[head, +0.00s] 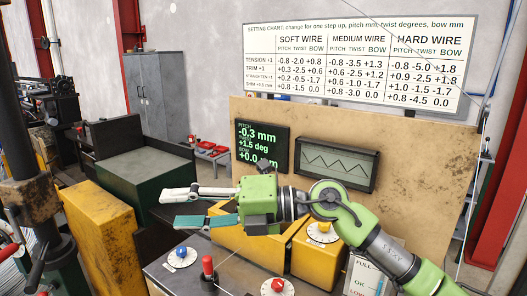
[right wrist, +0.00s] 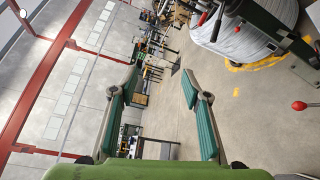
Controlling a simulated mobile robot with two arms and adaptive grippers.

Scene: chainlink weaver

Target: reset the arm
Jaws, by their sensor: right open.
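My right gripper (head: 198,207) is raised over the control panel in the head view, its fingers pointing left. Its arm comes in from the lower right, green with grey joints. The two fingers, with teal pads, stand apart with nothing between them. In the right wrist view the open gripper (right wrist: 158,98) also shows empty, with the workshop floor far beyond it. My left gripper is not in the head view.
Behind stand a readout screen (head: 262,147), a waveform screen (head: 336,163) and a setting chart (head: 360,62). A yellow machine block (head: 100,225) stands left.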

